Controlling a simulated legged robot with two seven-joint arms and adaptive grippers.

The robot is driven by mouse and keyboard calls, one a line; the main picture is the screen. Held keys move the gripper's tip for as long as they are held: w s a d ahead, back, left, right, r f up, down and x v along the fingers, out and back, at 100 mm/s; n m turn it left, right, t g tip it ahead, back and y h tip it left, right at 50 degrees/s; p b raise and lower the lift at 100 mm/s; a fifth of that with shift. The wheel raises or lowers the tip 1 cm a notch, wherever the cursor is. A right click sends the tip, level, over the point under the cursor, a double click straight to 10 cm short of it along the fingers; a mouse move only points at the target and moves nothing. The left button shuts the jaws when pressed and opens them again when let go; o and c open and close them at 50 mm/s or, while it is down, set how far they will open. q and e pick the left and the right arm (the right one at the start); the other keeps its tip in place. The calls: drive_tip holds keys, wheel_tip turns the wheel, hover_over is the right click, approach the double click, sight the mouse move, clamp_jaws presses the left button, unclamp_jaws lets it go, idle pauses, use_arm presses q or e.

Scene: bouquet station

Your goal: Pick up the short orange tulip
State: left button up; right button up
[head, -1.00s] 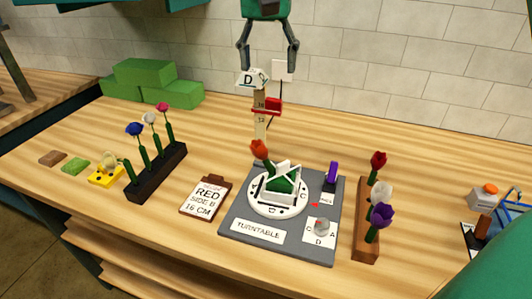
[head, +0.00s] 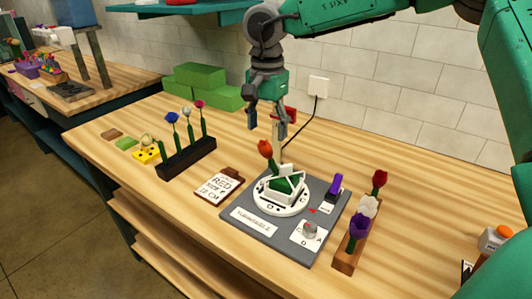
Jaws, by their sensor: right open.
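An orange-red tulip (head: 265,149) stands at the back-left edge of the white round turntable (head: 262,202), its short stem partly hidden beside the green foam block (head: 284,187). My right gripper (head: 268,131) points downward, its arm coming in from the upper right. Its two fingers are apart with nothing between them. In the picture the fingertips are just above the tulip's bloom; I cannot tell how far apart in depth they are. My left gripper is not in view.
A dark rack (head: 187,158) holds blue, white and pink flowers at left. A wooden rack (head: 347,258) holds red, white and purple flowers at right. A clipboard (head: 219,186) lies left of the grey base (head: 240,234).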

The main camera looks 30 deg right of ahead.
sight(266, 150)
drive_tip(key=shift+s+d+f, duration=0.1)
drive_tip(key=shift+d+f, duration=0.15)
drive_tip(key=shift+f, duration=0.45)
drive_tip(key=f, duration=0.1)
drive_tip(key=a+f, duration=0.1)
drive_tip(key=f, duration=0.2)
drive_tip(key=shift+a+f, duration=0.25)
drive_tip(key=shift+f, duration=0.1)
drive_tip(key=shift+d, duration=0.2)
drive_tip(key=shift+c, duration=1.1)
drive_tip(key=shift+d, duration=0.25)
drive_tip(key=c, duration=0.8)
drive_tip(key=shift+a, duration=0.2)
drive_tip(key=shift+c, duration=0.8)
drive_tip(key=shift+a+r, duration=0.1)
drive_tip(key=shift+r, duration=0.1)
drive_tip(key=r, duration=0.9)
drive_tip(key=shift+d+r, duration=0.1)
drive_tip(key=shift+d, duration=0.1)
drive_tip(key=shift+a+r, duration=0.1)
drive_tip(key=shift+r, duration=0.1)
